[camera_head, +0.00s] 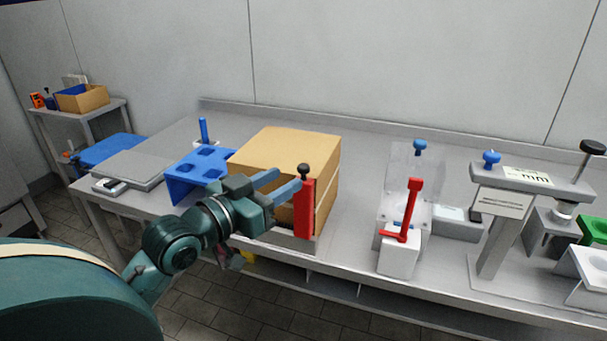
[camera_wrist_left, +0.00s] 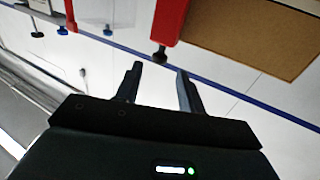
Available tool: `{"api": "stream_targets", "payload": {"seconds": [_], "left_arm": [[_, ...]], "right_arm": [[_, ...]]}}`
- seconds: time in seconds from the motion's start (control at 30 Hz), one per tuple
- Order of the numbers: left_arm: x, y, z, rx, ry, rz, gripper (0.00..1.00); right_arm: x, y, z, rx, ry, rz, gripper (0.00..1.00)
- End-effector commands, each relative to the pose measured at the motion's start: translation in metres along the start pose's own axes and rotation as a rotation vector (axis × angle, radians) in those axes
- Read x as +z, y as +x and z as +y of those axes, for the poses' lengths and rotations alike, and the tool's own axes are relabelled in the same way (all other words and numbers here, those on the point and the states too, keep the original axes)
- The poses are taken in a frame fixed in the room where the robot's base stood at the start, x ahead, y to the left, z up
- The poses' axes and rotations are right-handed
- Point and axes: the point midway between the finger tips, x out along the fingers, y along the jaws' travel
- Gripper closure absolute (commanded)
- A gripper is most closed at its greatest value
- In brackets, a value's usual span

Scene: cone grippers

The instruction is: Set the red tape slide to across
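The red tape slide (camera_head: 304,208) stands upright at the front right of a cardboard box (camera_head: 290,145), with a black knob (camera_head: 303,169) on top. In the left wrist view the red slide (camera_wrist_left: 169,22) and its black knob (camera_wrist_left: 159,55) lie just beyond my fingertips, with the box (camera_wrist_left: 255,35) beside them. My left gripper (camera_head: 290,178) is open and empty, its two fingers pointing at the upper part of the slide. In the wrist view the knob appears between the fingertips (camera_wrist_left: 160,69); contact cannot be told. My right gripper is not in view.
A red lever (camera_head: 411,205) on a white block stands to the right. Further right is a grey stand (camera_head: 500,225) with a blue knob. A blue holed block (camera_head: 187,185) and a grey slab (camera_head: 130,167) are left of the box. Bare bench lies between box and lever.

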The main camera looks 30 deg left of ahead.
Motion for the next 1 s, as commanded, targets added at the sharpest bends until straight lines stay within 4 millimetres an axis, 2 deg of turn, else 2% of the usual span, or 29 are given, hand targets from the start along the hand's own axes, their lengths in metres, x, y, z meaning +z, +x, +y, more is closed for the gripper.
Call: {"api": "stream_targets", "payload": {"seconds": [0.03,0.2,0.4,0.8,1.0], "left_arm": [[-0.005,0.01,0.0,0.001,-0.002,0.005,0.61],[-0.005,0.038,0.001,0.001,-0.001,0.004,0.61],[-0.003,0.059,0.0,0.0,-0.001,0.002,0.61],[-0.002,0.065,0.001,0.001,0.001,0.001,0.62],[-0.002,0.065,0.001,0.001,0.001,0.001,0.78]], "right_arm": [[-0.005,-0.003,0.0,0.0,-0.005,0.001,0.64],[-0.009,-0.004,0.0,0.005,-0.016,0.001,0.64],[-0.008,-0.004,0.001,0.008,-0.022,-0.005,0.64],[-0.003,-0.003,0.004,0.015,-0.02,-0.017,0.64],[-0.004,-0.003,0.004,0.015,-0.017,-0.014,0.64]]}}
